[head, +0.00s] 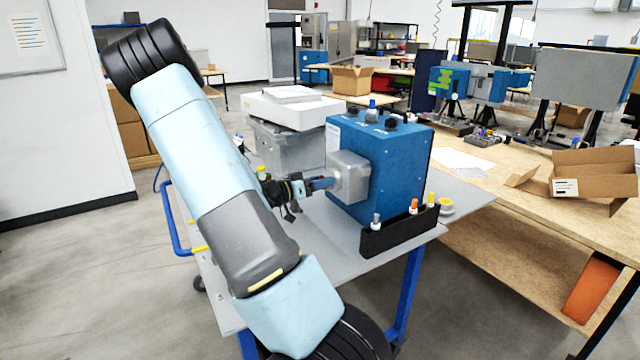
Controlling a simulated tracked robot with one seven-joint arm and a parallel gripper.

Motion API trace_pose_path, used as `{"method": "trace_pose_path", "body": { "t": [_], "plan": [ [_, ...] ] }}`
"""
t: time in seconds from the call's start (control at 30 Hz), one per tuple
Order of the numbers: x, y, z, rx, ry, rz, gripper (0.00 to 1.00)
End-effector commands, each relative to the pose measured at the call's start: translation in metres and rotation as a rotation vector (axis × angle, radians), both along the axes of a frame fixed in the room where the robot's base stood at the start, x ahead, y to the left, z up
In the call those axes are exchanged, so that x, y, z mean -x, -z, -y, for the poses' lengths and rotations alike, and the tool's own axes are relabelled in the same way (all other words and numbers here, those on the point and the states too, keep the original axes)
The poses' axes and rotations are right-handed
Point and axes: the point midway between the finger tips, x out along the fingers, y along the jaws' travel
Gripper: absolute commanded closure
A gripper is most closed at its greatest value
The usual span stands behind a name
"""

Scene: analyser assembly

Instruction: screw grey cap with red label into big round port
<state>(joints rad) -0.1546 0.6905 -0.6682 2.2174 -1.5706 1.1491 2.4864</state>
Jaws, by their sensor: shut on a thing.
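The blue analyser box (385,170) stands on the grey cart top, with a rounded grey housing (348,177) on its left face. My gripper (325,184) reaches in from the left, its fingertips close against this housing. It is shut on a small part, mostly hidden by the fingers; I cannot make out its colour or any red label. The big round port cannot be made out. A black rack (400,234) at the cart's front right holds a grey-topped piece (376,220), an orange-topped piece (414,206) and a yellow-topped piece (431,199).
Behind the gripper are a grey bin (285,150) and a white box (292,108). A blue-topped fitting (372,111) and black knobs stand on the analyser. A yellow-and-white roll (446,207) lies right of the rack. The cart's front left top (230,300) is clear.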

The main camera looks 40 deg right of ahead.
Motion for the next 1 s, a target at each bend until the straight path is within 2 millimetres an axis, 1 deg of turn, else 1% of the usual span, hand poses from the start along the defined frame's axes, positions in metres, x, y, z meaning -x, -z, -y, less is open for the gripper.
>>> {"method": "trace_pose_path", "body": {
  "t": [0.03,0.3,0.43,0.63,0.67,0.8,0.87,1.0],
  "plan": [
    [-0.0009,-0.0041,0.0018,0.020,0.000,0.048,1.00],
    [-0.0009,-0.0035,0.0015,0.078,-0.002,0.294,1.00],
    [-0.0010,-0.0031,0.0014,0.088,-0.002,0.341,1.00],
    [-0.0012,-0.0028,0.0012,0.087,-0.003,0.343,1.00],
    [-0.0013,-0.0027,0.0012,0.087,-0.003,0.343,0.41],
    [-0.0010,-0.0017,0.0008,0.085,-0.002,0.342,0.28],
    [-0.0007,-0.0013,0.0006,0.084,-0.002,0.341,0.23],
    [-0.0002,-0.0005,0.0003,0.082,-0.002,0.339,0.23]
  ]
}}
